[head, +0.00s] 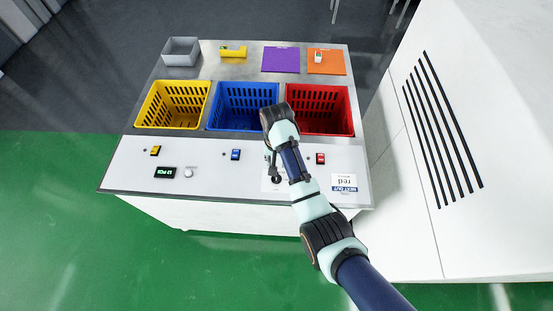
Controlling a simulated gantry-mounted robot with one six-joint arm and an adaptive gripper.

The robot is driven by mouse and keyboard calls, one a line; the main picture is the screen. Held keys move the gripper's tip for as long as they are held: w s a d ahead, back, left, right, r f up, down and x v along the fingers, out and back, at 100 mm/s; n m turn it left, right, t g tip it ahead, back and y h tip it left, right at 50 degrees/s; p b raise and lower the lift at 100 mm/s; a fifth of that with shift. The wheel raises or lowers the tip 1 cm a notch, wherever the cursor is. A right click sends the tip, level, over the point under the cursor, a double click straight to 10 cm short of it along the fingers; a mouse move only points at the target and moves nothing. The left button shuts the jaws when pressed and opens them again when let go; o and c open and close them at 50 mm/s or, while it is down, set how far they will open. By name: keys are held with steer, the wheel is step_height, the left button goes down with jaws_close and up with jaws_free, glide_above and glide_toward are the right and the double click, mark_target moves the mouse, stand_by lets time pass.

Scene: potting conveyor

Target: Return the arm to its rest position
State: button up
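My arm reaches in from the bottom right over the workstation, bent at a dark elbow joint, with its wrist above the blue and red baskets. My gripper (274,178) hangs below the wrist over the pale front panel (215,185). It is small and partly covered by the arm, so I cannot tell if its fingers are open or hold anything. The blue basket (227,119), red basket (325,134) and yellow basket (150,122) stand in a row behind the panel; the wrist hides part of the blue and red ones.
At the back are a grey bin (181,52), a yellow object (233,52), a purple mat (281,60) and an orange mat (330,66) with a small white device (318,57). A white cabinet (455,150) stands at right. Green floor (90,230) is clear in front.

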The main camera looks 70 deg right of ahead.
steer(key=shift+r, duration=0.4)
stand_by(0.3)
steer(key=w+a+r+n+t+h, duration=0.1)
steer(key=w+a+r+n+t, duration=0.15)
steer(key=w+a, duration=0.45)
steer(key=w+a+r+n+t+h, duration=0.1)
steer(key=w+a+r+n+t, duration=0.1)
steer(key=w+a+r+n, duration=0.45)
steer(key=a+r+n+t, duration=0.1)
steer(key=a+r+t, duration=0.3)
steer(key=a, duration=1)
steer(key=s+a+r+n+t+y, duration=0.2)
steer(key=s+a+r+n+t, duration=0.25)
steer(key=a+r, duration=0.7)
step_height(320, 180, up, 15)
steer(key=a+p, duration=0.1)
steer(key=p, duration=1.5)
step_height(320, 180, down, 42)
steer(key=b, duration=4.1)
